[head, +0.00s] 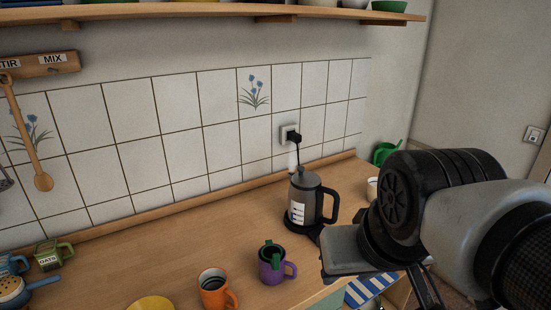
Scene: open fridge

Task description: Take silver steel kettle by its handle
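The silver steel kettle (305,203) stands upright on a dark base on the wooden counter, below the wall socket. Its black handle (332,205) sticks out on its right side. A label with markings is on its front. My arm comes in from the right.
A purple mug (272,268) and an orange mug (214,291) stand left of the kettle. A yellow dish (152,303) is at the front edge. A black plug (293,137) sits in the socket behind. A white cup (372,188) and green watering can (384,152) are at right.

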